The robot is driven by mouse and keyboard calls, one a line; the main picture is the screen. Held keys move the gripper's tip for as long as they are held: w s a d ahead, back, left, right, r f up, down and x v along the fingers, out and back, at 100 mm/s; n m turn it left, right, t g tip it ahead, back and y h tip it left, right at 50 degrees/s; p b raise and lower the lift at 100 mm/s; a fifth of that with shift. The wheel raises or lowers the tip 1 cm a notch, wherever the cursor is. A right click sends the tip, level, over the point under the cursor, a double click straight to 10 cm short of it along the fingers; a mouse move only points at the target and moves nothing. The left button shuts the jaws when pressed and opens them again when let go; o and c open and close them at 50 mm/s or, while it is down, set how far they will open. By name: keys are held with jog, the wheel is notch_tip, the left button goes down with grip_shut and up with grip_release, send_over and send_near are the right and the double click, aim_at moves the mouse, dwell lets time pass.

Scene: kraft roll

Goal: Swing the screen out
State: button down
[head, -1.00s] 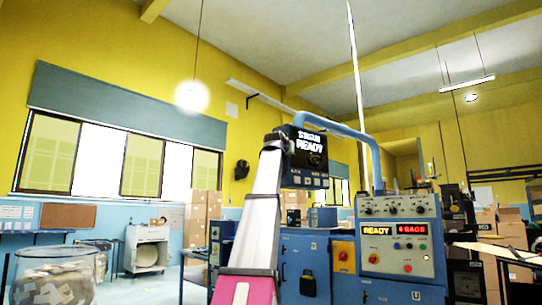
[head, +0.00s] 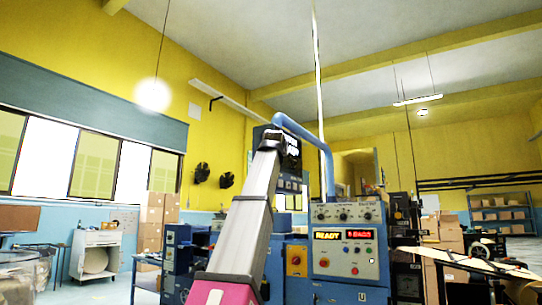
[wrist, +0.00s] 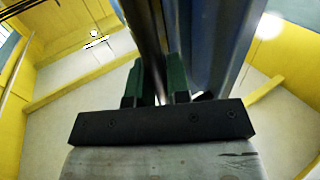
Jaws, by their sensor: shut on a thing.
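The screen (head: 288,150) is a dark blue box with a lit display and a row of buttons below it. It hangs at the end of a curved blue tube (head: 307,130) that rises from behind the blue console (head: 345,243). Its face is turned at an angle, so its text is hard to read. My gripper (wrist: 158,80) has dark green fingers closed on a dark upright bar at the screen, beside a blurred blue surface. In the head view my arm reaches up to the screen's left side and hides the fingers.
Blue machine cabinets (head: 182,250) stand left of my arm. A long pale table (head: 470,262) is at right. A clear bin (head: 22,278) is at lower left. Cartons (head: 152,225) are stacked behind. The air left of the screen is clear.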

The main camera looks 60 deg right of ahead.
jog(key=shift+s+d+g, duration=0.15)
jog(key=shift+s+g, duration=0.15)
jog(key=shift+s, duration=0.35)
jog(key=c, duration=1.1)
grip_release()
jog(key=shift+s+f, duration=0.1)
jog(key=shift+s, duration=0.25)
jog(key=shift+w, duration=0.2)
